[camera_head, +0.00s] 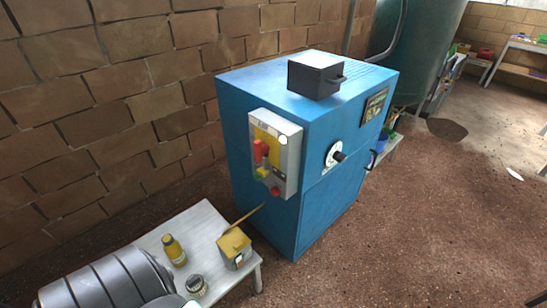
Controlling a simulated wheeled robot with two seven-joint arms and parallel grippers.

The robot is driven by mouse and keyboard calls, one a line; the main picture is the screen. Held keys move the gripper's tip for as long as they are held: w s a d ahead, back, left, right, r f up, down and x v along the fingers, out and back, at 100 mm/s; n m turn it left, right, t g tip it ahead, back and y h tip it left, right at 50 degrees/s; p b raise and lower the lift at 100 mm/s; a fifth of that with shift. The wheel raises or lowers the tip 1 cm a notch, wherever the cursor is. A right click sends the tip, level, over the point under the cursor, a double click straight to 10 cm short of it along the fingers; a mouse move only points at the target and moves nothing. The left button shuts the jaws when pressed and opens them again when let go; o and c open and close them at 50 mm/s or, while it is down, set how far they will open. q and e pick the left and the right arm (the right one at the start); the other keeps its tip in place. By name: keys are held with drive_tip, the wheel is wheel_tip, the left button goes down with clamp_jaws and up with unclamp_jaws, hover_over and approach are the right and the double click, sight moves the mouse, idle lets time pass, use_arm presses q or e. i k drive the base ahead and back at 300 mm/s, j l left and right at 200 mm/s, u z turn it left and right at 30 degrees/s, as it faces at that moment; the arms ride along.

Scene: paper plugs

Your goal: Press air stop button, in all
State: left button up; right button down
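A grey control box (290,165) is mounted on the left face of a blue cabinet (300,215). The box has a yellow panel (268,138), with a red switch or button (261,150) standing out from it. Lower down are a small yellow part (262,172) and a round red button (276,191). A white round spot (283,140) shows near the top right of the box. The labels are too small to read, so I cannot tell which one is the air stop. Neither of my grippers is in view.
A black box (316,76) sits on the cabinet. Open floor (420,230) lies to the right.

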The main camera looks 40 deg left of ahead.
sight(275, 190)
drive_tip(key=u, duration=1.2)
